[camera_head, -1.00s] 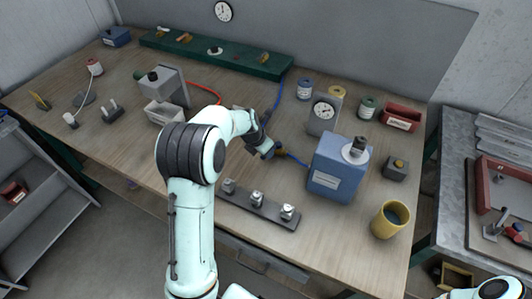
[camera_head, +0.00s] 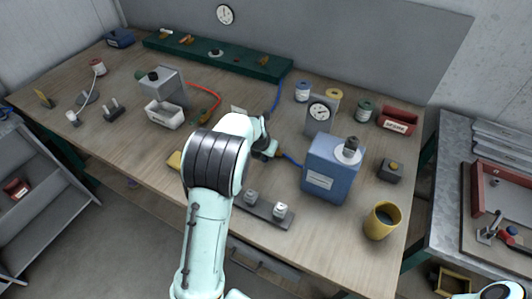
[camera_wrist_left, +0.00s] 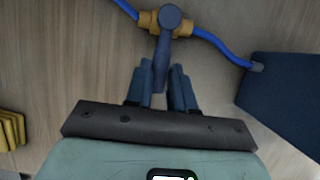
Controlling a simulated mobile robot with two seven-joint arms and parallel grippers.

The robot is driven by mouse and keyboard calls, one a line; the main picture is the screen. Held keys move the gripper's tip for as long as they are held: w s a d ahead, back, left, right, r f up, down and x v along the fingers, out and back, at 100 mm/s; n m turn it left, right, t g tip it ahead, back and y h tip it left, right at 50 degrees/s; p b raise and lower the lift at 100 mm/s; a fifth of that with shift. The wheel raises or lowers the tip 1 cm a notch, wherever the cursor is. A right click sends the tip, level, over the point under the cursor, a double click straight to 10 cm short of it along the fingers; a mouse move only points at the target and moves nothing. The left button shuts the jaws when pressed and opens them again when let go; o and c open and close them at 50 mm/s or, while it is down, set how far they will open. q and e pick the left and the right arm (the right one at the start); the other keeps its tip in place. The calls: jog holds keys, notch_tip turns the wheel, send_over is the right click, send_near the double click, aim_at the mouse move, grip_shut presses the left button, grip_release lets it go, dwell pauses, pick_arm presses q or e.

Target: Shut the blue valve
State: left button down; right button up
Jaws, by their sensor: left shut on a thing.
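The blue valve has a brass body (camera_wrist_left: 150,22) on a blue hose and a blue lever (camera_wrist_left: 162,62) with a round hub. In the left wrist view the lever points down from the hub, crosswise to the hose. My left gripper (camera_wrist_left: 163,85) is shut on the lever's end, with a dark finger on either side. In the head view my left gripper (camera_head: 267,148) is over the bench, left of the blue box, and mostly hides the valve; a bit of brass (camera_head: 278,153) shows beside it. My right gripper is out of view.
The blue box (camera_head: 331,170) stands right of the valve, with a dial gauge (camera_head: 319,115) behind it. A yellow cup (camera_head: 381,221) is near the front right. A dark strip with metal knobs (camera_head: 262,211) lies in front. A yellow block stack (camera_wrist_left: 10,130) lies left of the gripper.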

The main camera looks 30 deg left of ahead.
pick_arm(q)
jog(key=c, duration=1)
grip_release()
jog(key=shift+o, duration=0.2)
jog(key=v, duration=1.3)
jog(key=shift+s+r, duration=0.15)
jog(key=shift+r, duration=0.05)
jog(key=shift+d, duration=0.15)
